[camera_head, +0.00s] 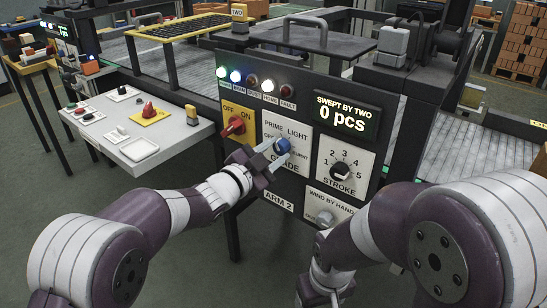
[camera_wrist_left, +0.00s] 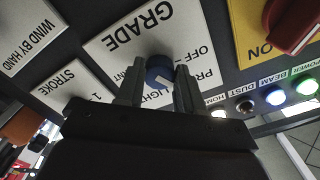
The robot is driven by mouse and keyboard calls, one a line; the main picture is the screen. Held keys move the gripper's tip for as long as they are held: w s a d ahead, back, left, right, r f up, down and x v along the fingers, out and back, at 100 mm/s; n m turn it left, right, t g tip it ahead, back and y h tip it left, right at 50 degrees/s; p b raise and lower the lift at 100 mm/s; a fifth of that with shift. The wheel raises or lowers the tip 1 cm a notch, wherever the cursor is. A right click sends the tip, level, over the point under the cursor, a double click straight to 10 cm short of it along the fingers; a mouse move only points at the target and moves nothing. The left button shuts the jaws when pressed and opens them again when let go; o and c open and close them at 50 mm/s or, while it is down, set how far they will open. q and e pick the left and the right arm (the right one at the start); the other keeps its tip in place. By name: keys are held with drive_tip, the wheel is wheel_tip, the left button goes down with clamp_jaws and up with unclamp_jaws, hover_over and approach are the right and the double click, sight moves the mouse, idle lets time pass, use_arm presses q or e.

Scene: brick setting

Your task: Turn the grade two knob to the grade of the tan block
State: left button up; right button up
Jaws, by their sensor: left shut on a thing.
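The grade two knob (camera_head: 283,145) is blue and sits on a white plate (camera_head: 272,165) marked GRADE, PRIME, LIGHT and BURNT, on the dark ARM 2 panel. My left gripper (camera_head: 273,152) reaches it from the lower left, its fingers on either side of the knob. In the left wrist view the two fingers close on the knob (camera_wrist_left: 159,71), with the GRADE plate (camera_wrist_left: 120,42) upside down. A pale mark shows on the knob, but I cannot tell which grade it points to. I cannot make out a tan block for certain. My right gripper is out of view.
A red OFF/ON knob (camera_head: 233,126) is just left, and a black STROKE knob (camera_head: 340,171) to the right. Indicator lamps (camera_head: 252,82) and a display (camera_head: 347,117) reading 0 pcs sit above. A white control desk (camera_head: 168,136) stands at left.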

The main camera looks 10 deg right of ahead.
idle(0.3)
use_arm(q)
drive_tip(key=o, duration=1)
drive_tip(key=shift+o, duration=0.2)
drive_tip(key=p+v, duration=0.1)
drive_tip(key=v, duration=1.1)
drive_tip(key=shift+s+a, duration=0.25)
drive_tip(key=shift+a, duration=0.05)
